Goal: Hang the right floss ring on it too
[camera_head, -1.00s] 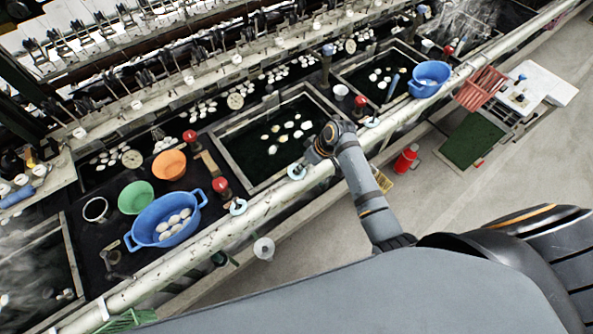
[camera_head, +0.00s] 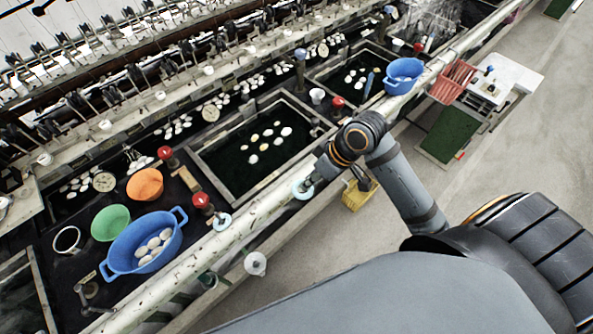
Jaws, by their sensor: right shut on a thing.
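My right gripper (camera_head: 312,178) reaches in from the right and points down at the pale rail (camera_head: 253,213). It is shut on a pale blue floss ring (camera_head: 303,189), which shows at its tip, over or against the rail; whether the two touch is unclear. The wrist hides most of the fingers. A second pale blue ring (camera_head: 222,222) is at the rail farther left, beside a red-topped knob (camera_head: 201,200). My left gripper is out of view.
A blue basin with white cocoons (camera_head: 122,246), a green bowl (camera_head: 110,223) and an orange bowl (camera_head: 145,184) stand left. A dark water basin (camera_head: 210,158) lies behind the rail. A white cone-like thing (camera_head: 255,263) is below it. A yellow crate (camera_head: 356,199) is under my arm.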

